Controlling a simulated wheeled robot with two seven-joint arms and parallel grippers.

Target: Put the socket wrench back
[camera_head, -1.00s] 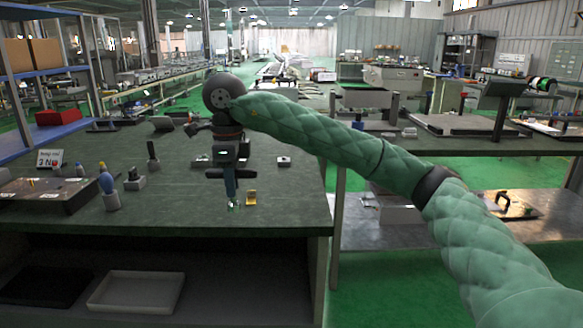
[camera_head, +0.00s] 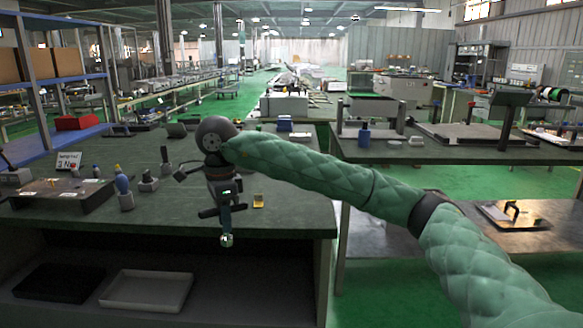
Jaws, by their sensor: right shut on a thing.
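My right gripper (camera_head: 225,232) points down at the front edge of the dark green worktable (camera_head: 290,215). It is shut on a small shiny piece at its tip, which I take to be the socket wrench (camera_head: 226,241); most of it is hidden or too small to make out. My left gripper is not in view.
A small yellow block (camera_head: 258,201) sits on the table just right of my right gripper. A dark board (camera_head: 60,194) and a white sign (camera_head: 68,161) are at the left. Two shallow trays, one black (camera_head: 58,283) and one white (camera_head: 147,290), lie on the shelf below.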

